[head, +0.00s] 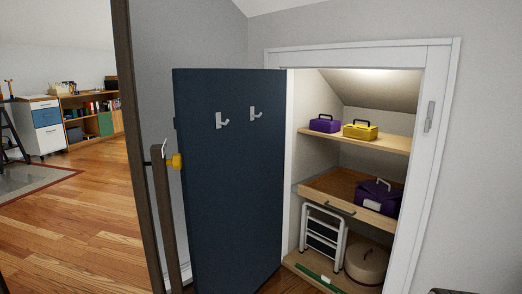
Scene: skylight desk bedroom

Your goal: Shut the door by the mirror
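The dark blue door (230,180) stands wide open, swung out to the left of a lit closet. Its right edge is by the left jamb of the white door frame (440,80). Two grey hooks (222,121) are on the face towards me. A yellow knob (175,161) shows at its left, free edge. A metal plate (430,115) is on the right jamb. A tall dark wooden frame (138,150) with a shorter post (165,215) stands left of the door; it looks like the mirror, seen nearly edge-on. My gripper is not in view.
Closet shelves hold a purple box (324,123), a yellow box (360,130) and a purple case (378,196). A step stool (322,235) and round container (366,263) sit below. A green item (318,277) lies low at the front. Wooden floor (80,220) is open at left.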

